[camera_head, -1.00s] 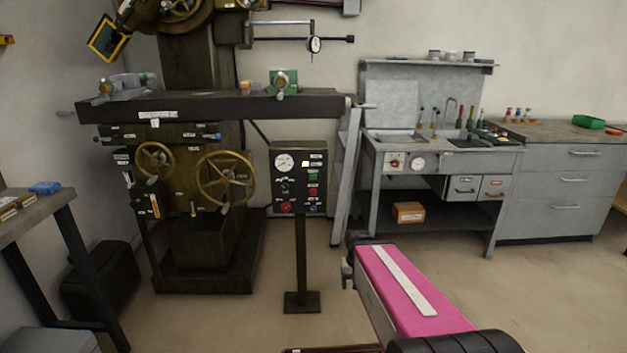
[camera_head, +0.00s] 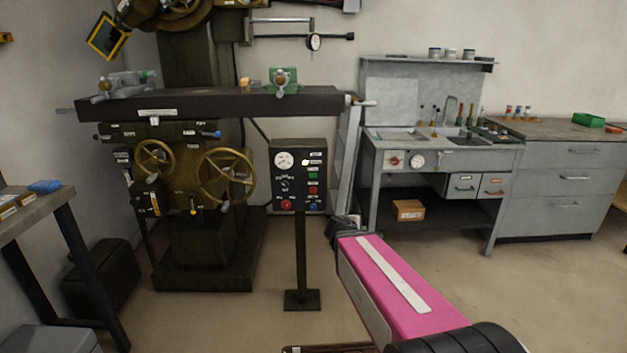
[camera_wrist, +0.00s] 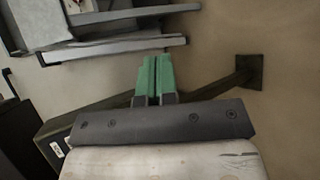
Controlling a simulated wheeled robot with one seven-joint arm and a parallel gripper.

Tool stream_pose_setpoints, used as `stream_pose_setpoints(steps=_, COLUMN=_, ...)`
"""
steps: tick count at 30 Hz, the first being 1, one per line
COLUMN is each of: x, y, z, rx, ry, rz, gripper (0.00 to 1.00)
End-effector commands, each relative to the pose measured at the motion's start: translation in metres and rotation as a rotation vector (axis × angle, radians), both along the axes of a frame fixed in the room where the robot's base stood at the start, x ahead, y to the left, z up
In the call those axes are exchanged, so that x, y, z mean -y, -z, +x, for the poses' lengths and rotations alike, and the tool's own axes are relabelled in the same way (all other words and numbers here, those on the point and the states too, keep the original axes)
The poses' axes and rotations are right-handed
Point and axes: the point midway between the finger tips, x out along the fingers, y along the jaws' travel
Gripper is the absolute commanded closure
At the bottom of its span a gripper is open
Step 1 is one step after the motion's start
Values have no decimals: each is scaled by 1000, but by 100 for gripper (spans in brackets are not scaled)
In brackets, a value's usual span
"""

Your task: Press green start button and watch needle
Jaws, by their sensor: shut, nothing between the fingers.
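A dark control panel (camera_head: 299,190) stands on a post in front of the machine. The green button (camera_head: 313,176) is in its right column, above a red one. A round white gauge (camera_head: 285,160) sits at its upper left; its needle is too small to read. My gripper is hidden beyond my pink arm in the head view, with the arm's far end low and right of the panel. In the wrist view my gripper (camera_wrist: 156,60) has its green fingers together with nothing between them. The post and panel side (camera_wrist: 60,140) pass behind it; the button face is not visible there.
The milling machine's brass handwheels (camera_head: 225,177) are left of the panel and its table (camera_head: 215,104) overhangs behind it. A grey workbench (camera_head: 440,160) stands to the right. A side table (camera_head: 30,222) is at the left. The floor in front of the panel is open.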

Motion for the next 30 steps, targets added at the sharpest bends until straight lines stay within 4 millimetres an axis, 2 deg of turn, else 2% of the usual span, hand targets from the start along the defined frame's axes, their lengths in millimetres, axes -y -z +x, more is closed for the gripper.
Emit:
stream_pose_setpoints(steps=8, x=-41, y=-53, z=36, rx=24, ry=-341, rz=-441, gripper=100)
stream_pose_setpoints(steps=15, x=-91, y=-89, z=55, rx=15, ry=-610, rz=-848, gripper=100)
stream_pose_setpoints(steps=21, x=-131, y=-106, z=62, rx=-10, ry=-785, rz=-1151, gripper=100)
stream_pose_setpoints(steps=24, x=-144, y=-110, z=63, rx=-23, ry=-840, rz=-1257, gripper=100)
stream_pose_setpoints(steps=30, x=-157, y=-113, z=64, rx=-35, ry=-891, rz=-1358, gripper=100)
